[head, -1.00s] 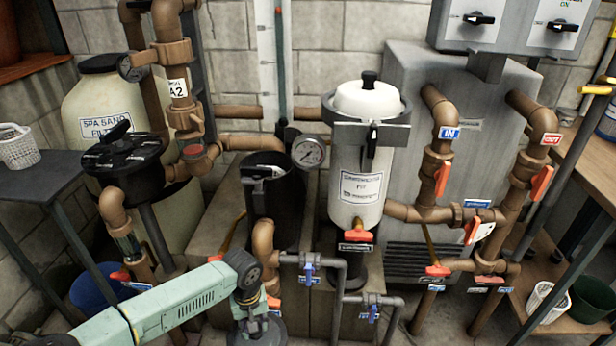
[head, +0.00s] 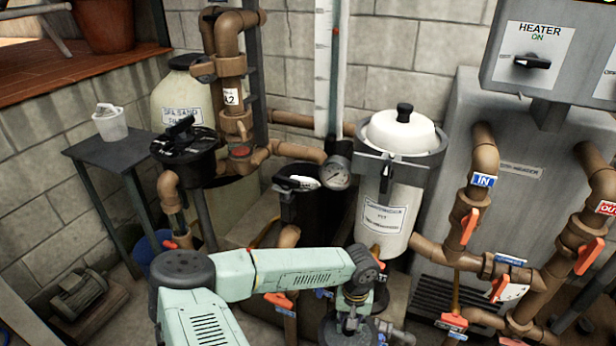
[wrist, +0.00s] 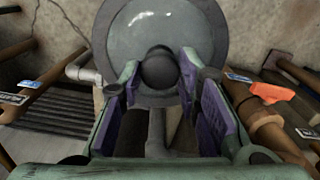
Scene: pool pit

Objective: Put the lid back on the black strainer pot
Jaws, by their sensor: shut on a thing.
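The black strainer pot (head: 303,212) stands upright left of the white filter housing in the head view. A whitish shape shows at its rim; I cannot tell what it is. My gripper (head: 352,312) is low in front of the white housing, to the right of and nearer than the pot. In the wrist view my gripper (wrist: 160,80) has its purple-padded fingers shut on the dark round knob of the lid. The lid (wrist: 190,28) is a round, glossy grey disc with a darker rim; its edge also shows below my gripper in the head view (head: 372,332). The pot is not clearly visible in the wrist view.
The white filter housing (head: 384,200) with a gauge (head: 336,172) stands right beside the pot. Brown pipes with orange valve handles (head: 469,229) crowd the right. A dark side table (head: 112,152) bears a white basket (head: 110,125). A black multiport valve (head: 186,150) stands left of the pot.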

